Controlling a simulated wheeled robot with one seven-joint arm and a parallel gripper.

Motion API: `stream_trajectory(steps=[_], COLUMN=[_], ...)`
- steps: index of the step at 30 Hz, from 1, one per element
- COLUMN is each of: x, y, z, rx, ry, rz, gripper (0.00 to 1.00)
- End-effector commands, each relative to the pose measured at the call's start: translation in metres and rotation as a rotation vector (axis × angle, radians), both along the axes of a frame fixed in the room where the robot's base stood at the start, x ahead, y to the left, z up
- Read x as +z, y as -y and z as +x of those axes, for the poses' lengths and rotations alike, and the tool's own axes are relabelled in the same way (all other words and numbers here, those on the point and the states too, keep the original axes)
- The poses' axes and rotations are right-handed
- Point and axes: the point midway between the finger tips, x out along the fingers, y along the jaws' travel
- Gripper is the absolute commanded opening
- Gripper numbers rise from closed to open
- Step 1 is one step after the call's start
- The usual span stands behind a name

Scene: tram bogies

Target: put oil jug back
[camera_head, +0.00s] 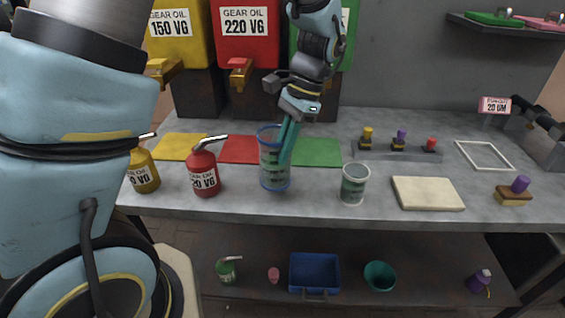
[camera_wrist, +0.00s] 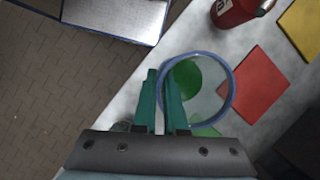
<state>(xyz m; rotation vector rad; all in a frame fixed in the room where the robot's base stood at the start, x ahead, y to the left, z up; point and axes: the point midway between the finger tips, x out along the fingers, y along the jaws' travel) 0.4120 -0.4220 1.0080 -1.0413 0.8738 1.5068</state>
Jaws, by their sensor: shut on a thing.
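The oil jug (camera_head: 269,172) is a clear cylinder with a blue rim and markings, upright near the middle of the workbench (camera_head: 325,205). In the wrist view its blue rim (camera_wrist: 233,92) shows from above, with a round green patch inside. My gripper (camera_head: 285,160) comes down from above with teal fingers, shut on the jug's side wall at the rim. The fingers (camera_wrist: 161,75) also show at the rim's left side in the wrist view. I cannot tell whether the jug's base touches the bench.
A red oil can (camera_head: 205,178) and a yellow one (camera_head: 143,172) stand left of the jug. Yellow, red and green mats (camera_head: 318,152) lie behind, below the gear oil tanks (camera_head: 245,40). A grey-green cup (camera_head: 353,185) and a beige board (camera_head: 428,193) are to the right.

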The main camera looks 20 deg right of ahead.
Motion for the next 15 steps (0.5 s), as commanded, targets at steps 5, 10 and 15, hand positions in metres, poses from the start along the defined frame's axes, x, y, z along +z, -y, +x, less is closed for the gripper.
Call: stream_trajectory(steps=[5,10,15], x=[-0.018,-0.037,-0.040], y=[-0.001,-0.001,0.000], z=[-0.001,0.000,0.000], rx=[0.000,0.000,0.000], ry=[-0.002,-0.001,0.001], rz=[0.004,0.002,-0.002], gripper=[0.00,0.00,0.00])
